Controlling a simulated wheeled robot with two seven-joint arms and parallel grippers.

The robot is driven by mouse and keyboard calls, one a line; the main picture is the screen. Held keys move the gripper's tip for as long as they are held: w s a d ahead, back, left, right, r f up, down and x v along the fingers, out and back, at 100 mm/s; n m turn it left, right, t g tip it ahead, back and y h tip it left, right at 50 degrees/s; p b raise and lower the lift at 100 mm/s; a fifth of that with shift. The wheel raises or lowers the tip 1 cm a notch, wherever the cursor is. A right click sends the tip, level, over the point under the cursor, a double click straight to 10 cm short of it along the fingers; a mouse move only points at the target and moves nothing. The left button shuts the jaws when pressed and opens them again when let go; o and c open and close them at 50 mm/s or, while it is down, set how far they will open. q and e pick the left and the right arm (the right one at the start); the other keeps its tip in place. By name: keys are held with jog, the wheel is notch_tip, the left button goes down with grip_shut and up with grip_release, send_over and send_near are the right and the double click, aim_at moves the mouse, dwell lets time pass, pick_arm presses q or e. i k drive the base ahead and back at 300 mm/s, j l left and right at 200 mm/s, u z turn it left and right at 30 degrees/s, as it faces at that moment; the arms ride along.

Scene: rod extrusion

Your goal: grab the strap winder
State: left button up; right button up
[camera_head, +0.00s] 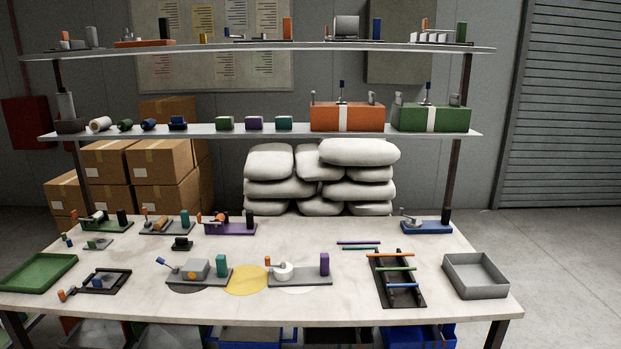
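Neither of my grippers is in the head view. I cannot tell for sure which device is the strap winder. One grey-based device (312,278) at the front middle of the table carries a white roll, a small orange knob and a purple block. To its left, another grey-based device (211,278) has a grey block with an orange disc, a blue-tipped lever and a teal block. A purple-based device (232,229) and a blue-based device (428,228) stand at the back of the table. On the middle shelf, an orange box (330,119) and a green box (415,119) have white bands.
The white table (330,227) bears a green tray (38,273) at the left, a black rack (401,303) with coloured rods and an empty grey tray (476,294) at the right. Shelves above hold small devices. Bare table lies around the back middle.

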aim_at(290, 277)
jog(key=i+j+z, duration=0.45)
jog(key=j, duration=0.2)
jog(key=j+z, duration=0.25)
jog(key=i+j+z, duration=0.2)
jog(key=j, duration=0.3)
jog(key=j+z, duration=0.25)
jog(key=j, duration=0.15)
jog(key=i, duration=0.05)
